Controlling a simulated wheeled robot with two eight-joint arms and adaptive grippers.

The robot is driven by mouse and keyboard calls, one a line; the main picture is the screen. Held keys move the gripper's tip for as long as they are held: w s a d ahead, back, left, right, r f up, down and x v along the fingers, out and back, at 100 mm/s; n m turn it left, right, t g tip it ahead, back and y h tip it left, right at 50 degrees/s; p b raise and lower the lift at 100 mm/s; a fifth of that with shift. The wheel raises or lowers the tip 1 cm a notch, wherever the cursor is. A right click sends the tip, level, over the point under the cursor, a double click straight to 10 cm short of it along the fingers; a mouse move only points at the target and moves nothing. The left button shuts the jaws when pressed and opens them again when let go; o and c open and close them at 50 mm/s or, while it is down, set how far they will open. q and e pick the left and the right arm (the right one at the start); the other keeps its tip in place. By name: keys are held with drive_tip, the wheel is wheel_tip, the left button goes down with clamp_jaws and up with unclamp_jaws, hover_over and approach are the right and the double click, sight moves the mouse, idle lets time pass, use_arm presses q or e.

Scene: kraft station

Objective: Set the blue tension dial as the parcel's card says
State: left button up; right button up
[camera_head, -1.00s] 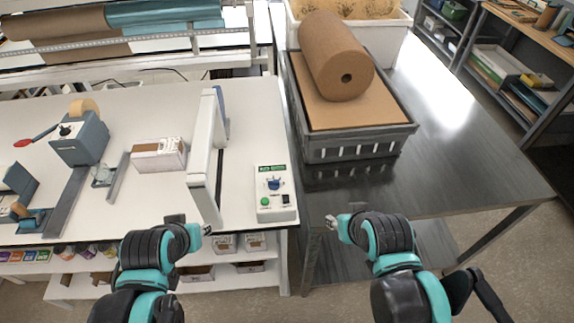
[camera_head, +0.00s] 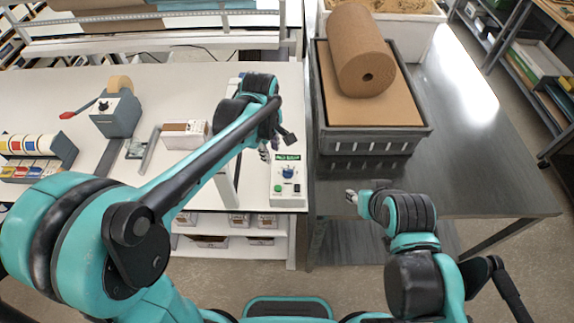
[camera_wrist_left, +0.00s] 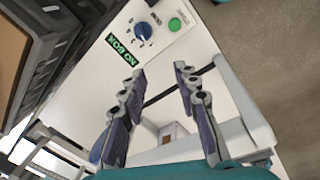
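The blue tension dial (camera_head: 287,174) is on the white control box (camera_head: 289,203), at the table's right edge. In the left wrist view the dial (camera_wrist_left: 144,31) sits among small marks, beyond my fingertips. My left gripper (camera_wrist_left: 160,70) is open and empty, its two fingers apart, short of the dial and not touching it. In the head view my left gripper (camera_head: 271,150) is just left of the box's top end. A small brown and white parcel (camera_head: 184,134) lies on the table; no card text is readable. My right gripper (camera_head: 352,196) is by the dark table's front edge; its finger gap is unclear.
A green button (camera_wrist_left: 175,24) is beside the dial, and a green label (camera_wrist_left: 122,50) is on the box. A white frame (camera_head: 227,188) stands left of the box. A dark crate (camera_head: 372,139) with a brown roll (camera_head: 361,52) is to the right.

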sight(287, 170)
use_arm(q)
drive_tip(key=w+d+f+n, duration=0.1)
drive_tip(key=w+d+f+n+g, duration=0.1)
drive_tip(key=d+f, duration=0.1)
drive_tip(key=w+d+f+n, duration=0.1)
drive_tip(key=f, duration=0.1)
drive_tip(key=shift+w+d+f+n+g, duration=0.1)
drive_tip(key=shift+d+f+n+g, duration=0.05)
drive_tip(key=shift+d+n+g, duration=0.15)
wheel_tip(287, 170, down, 8)
drive_tip(key=shift+r+b, duration=0.1)
drive_tip(key=shift+b, duration=0.2)
clamp_jaws()
